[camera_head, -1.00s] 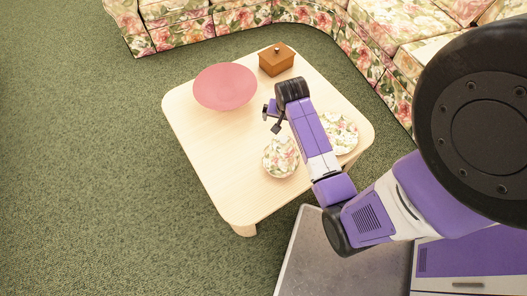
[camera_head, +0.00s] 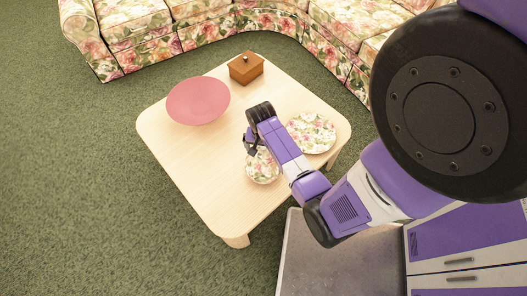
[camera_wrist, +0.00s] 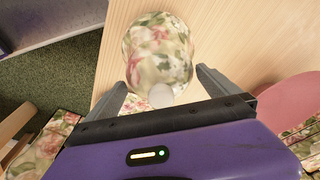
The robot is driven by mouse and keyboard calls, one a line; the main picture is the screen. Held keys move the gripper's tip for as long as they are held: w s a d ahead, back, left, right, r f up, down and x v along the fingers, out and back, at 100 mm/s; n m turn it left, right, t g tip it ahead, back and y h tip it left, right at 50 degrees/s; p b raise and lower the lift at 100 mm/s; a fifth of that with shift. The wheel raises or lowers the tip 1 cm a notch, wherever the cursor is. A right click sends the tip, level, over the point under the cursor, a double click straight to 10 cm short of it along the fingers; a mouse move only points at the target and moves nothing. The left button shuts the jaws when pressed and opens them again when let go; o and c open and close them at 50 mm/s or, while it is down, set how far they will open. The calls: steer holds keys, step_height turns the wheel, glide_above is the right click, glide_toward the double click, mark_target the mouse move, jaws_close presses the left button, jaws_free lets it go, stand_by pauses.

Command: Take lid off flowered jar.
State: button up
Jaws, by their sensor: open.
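The flowered jar (camera_head: 262,168) stands on the pale wooden table, partly hidden by my arm in the head view. In the wrist view the jar (camera_wrist: 146,28) shows from above, with its flowered lid (camera_wrist: 160,64) nearer my gripper and a pale round knob (camera_wrist: 161,96) on the lid. My gripper (camera_head: 250,146) is at the jar's upper left in the head view. In the wrist view my gripper (camera_wrist: 162,84) is open, one finger on each side of the lid and knob. No finger contact with the lid is clear.
The table (camera_head: 200,165) also holds a pink bowl (camera_head: 198,102), a brown wooden box with a knob (camera_head: 246,69) and a flowered plate (camera_head: 311,134) right of my arm. A flowered sofa (camera_head: 205,28) curves behind. The table's left front is clear.

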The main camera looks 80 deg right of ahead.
steer(key=shift+f, duration=0.1)
steer(key=c, duration=1.4)
steer(key=shift+c, duration=0.5)
steer(key=shift+d, duration=0.1)
